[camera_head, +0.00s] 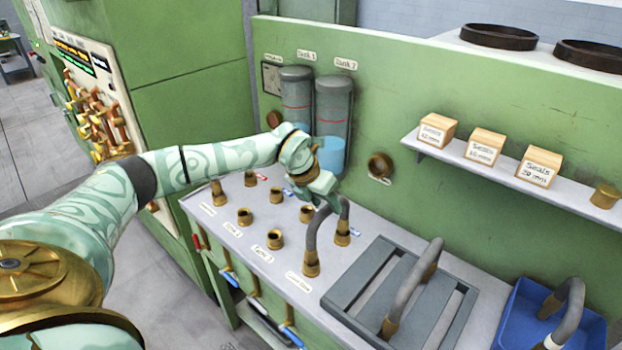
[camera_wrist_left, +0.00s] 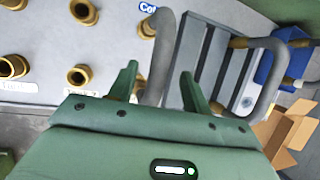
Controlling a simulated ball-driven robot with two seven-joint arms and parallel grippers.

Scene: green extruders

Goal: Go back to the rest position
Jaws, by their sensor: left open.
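My left gripper (camera_head: 322,188) is above the worktop (camera_head: 225,222), close to a grey hose (camera_head: 343,208) with brass ends that stands as an arch on the worktop. In the left wrist view the two green fingers of the gripper (camera_wrist_left: 160,88) are apart, and the grey hose (camera_wrist_left: 160,50) shows between and beyond them. I cannot tell whether the fingers touch the hose. My right gripper is not in view.
Several brass ports (camera_head: 245,217) stand on the worktop. A slatted grey rack (camera_head: 365,280) with another hose (camera_head: 412,285) lies to the right, beside a blue bin (camera_head: 525,310). Seal boxes (camera_head: 485,147) sit on a shelf (camera_head: 460,158). Two tanks (camera_head: 333,105) stand behind.

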